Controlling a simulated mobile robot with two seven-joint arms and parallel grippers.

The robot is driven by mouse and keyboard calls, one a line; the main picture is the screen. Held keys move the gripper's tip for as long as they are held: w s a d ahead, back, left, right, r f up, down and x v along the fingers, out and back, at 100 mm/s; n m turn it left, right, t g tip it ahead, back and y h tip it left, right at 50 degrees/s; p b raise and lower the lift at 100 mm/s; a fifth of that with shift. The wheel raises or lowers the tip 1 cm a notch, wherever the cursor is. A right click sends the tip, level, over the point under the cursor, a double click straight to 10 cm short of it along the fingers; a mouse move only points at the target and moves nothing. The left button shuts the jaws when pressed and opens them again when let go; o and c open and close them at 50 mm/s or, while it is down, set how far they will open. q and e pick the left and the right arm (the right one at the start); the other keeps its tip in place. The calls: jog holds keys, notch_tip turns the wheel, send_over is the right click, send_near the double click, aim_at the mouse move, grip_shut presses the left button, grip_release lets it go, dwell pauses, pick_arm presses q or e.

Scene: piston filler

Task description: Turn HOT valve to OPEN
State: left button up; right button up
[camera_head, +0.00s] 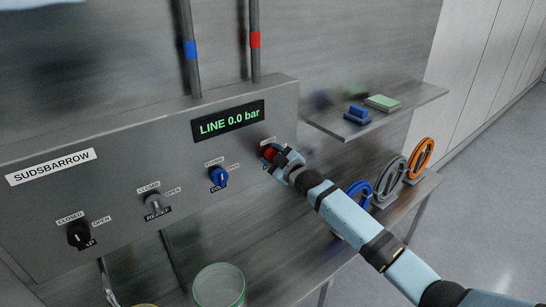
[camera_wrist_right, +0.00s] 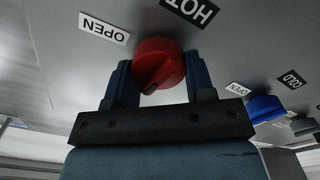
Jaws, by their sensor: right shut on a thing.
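The HOT valve is a red round knob (camera_wrist_right: 158,64) on the grey panel (camera_head: 130,215). In the head view the red knob (camera_head: 269,153) is at the panel's right end, partly hidden by my gripper. My right gripper (camera_head: 279,160) is shut on the red knob, and in the right wrist view its two blue-grey fingers (camera_wrist_right: 155,85) sit on either side of it. The OPEN label (camera_wrist_right: 104,30) and the HOT label (camera_wrist_right: 190,10) appear upside down beside the knob. A dark pointer mark shows on the knob's lower edge in the wrist view. My left gripper is not in view.
A blue COLD knob (camera_head: 219,177), a grey knob (camera_head: 153,201) and a black knob (camera_head: 79,233) are to the left. The display (camera_head: 229,121) reads LINE 0.0 bar. A green-rimmed container (camera_head: 219,287) stands below. A shelf (camera_head: 415,101) and coiled hoses (camera_head: 391,182) are at right.

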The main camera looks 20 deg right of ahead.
jog(key=m, duration=0.4)
jog(key=shift+d, duration=0.1)
jog(key=m, duration=0.5)
jog(key=shift+d, duration=0.1)
jog(key=m+b, duration=0.1)
jog(key=m, duration=0.3)
jog(key=shift+w+d, duration=0.1)
jog(key=shift+m, duration=1.8)
jog(key=shift+f, duration=0.1)
jog(key=o, duration=0.9)
jog(key=shift+d, duration=0.1)
